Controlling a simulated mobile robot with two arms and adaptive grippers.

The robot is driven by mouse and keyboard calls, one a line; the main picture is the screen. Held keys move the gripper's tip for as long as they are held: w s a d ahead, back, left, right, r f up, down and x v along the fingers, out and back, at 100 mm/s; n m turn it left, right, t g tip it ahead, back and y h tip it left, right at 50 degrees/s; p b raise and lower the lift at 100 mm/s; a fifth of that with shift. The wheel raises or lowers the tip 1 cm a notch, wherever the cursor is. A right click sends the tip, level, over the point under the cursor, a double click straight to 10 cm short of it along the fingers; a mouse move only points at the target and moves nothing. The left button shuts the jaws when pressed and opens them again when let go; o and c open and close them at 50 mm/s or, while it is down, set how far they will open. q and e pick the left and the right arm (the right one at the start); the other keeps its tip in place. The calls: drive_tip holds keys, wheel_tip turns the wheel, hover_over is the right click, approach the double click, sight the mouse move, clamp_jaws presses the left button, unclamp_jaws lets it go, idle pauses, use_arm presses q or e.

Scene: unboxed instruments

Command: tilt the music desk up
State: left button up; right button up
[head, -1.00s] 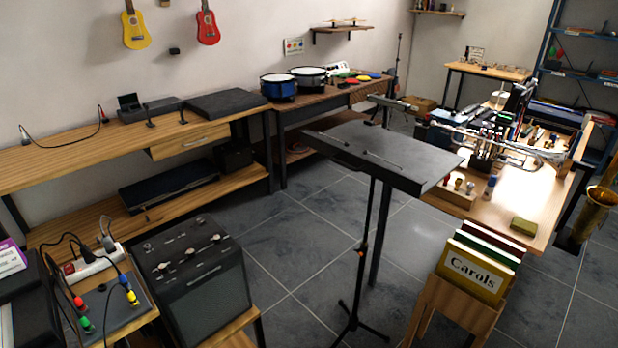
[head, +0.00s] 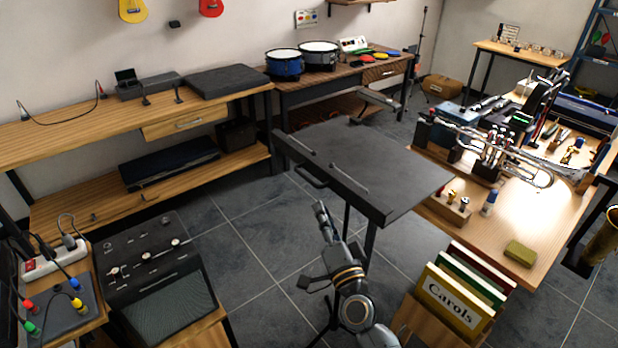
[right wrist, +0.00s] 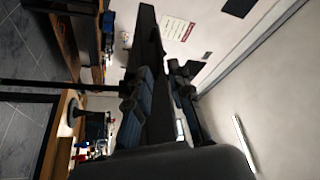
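The black music desk (head: 385,165) lies close to flat on its stand in the head view, with a raised lip (head: 335,180) along its near edge. A handle-like bar (head: 311,178) sticks out below the lip. My right gripper (head: 321,208) is just below and in front of this near edge, pointing up toward it. In the right wrist view its two fingers (right wrist: 158,95) stand apart, with a dark flat part of the desk (right wrist: 150,55) showing beyond and between them. I cannot tell whether they touch it. My left gripper is not in view.
A wooden table (head: 500,235) with a trumpet (head: 490,145) stands close to the right of the desk. A rack of songbooks (head: 450,300) is at the front right. An amplifier (head: 155,275) is at the lower left. Open tiled floor lies left of the desk.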

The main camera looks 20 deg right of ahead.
sight(310, 180)
drive_tip(key=p+x, duration=0.1)
drive_tip(key=x, duration=1)
drive_tip(key=shift+d+f, duration=0.1)
drive_tip(key=shift+f, duration=0.05)
drive_tip(key=shift+s, duration=0.1)
clamp_jaws()
